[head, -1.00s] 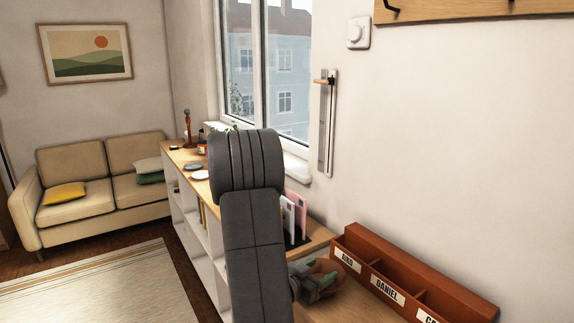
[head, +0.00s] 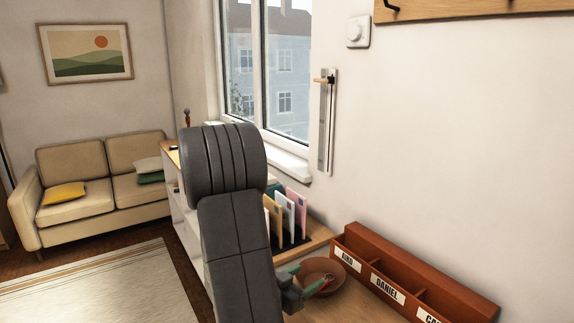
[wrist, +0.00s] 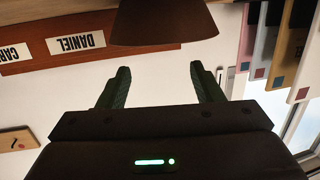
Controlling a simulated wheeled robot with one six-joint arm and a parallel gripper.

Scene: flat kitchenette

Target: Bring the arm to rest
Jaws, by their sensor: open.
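My arm rises in the middle of the head view, bent at a large grey joint, and its lower part runs down to the bottom edge. My gripper (head: 306,280) is low in the head view, partly behind the arm, just in front of a brown bowl (head: 325,267) on the wooden top. In the wrist view, which is upside down, my gripper (wrist: 161,84) has its two green fingers spread, with nothing between them. The bowl (wrist: 163,24) shows beyond the fingertips there.
A reddish-brown sorter (head: 400,283) with name labels stands against the wall at right. A rack of upright envelopes (head: 288,217) stands behind the arm. A low white shelf (head: 188,222) runs toward the sofa (head: 105,190). The window (head: 267,75) is behind. Rug and floor at left are clear.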

